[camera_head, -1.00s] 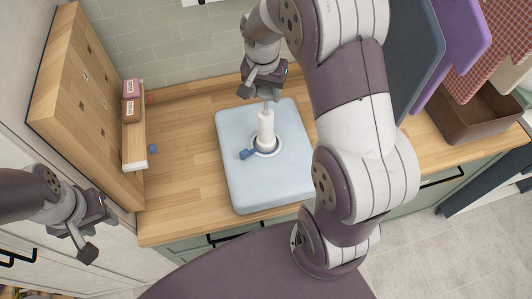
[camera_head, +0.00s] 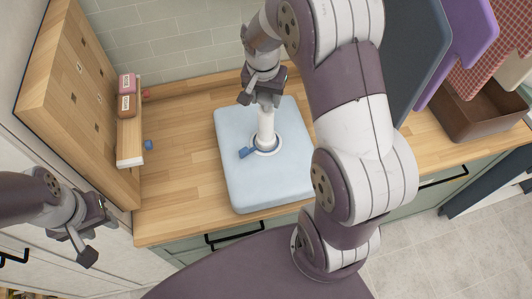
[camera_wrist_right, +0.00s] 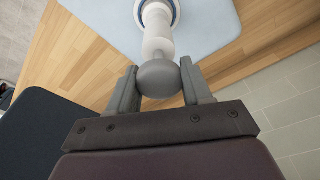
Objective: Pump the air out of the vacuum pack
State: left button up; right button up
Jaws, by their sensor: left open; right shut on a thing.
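The vacuum pack (camera_head: 240,185) is a light blue, puffy square lying on the wooden counter. My right gripper (camera_head: 264,98) is at the top of the pump. In the right wrist view, its fingers (camera_wrist_right: 160,88) are on either side of the grey pump handle (camera_wrist_right: 158,78), shut on it, with the white pump body (camera_wrist_right: 158,35) just beyond. My left gripper (camera_head: 98,235) is open and empty at the lower left, away from the pack.
A wooden pegboard (camera_head: 75,100) with a small shelf (camera_head: 130,145) holding pink and brown blocks stands at the left. A small blue ball (camera_head: 148,145) lies beside it. A brown bin (camera_head: 480,110) and hanging cloths (camera_head: 465,40) are at the right. The counter left of the pack is clear.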

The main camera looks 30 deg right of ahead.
jog(key=shift+f+b, duration=0.35)
jog(key=shift+f, duration=0.4)
jog(key=shift+r+p, duration=2.1)
jog(key=shift+r, duration=0.4)
jog(key=shift+f, duration=0.1)
jog(key=shift+f+b, duration=0.2)
jog(key=shift+b, duration=0.15)
jog(key=shift+f+b, duration=1.95)
jog(key=shift+f, duration=0.75)
notch_tip(320, 180, up, 5)
jog(key=p, duration=0.4)
jog(key=shift+r, duration=0.1)
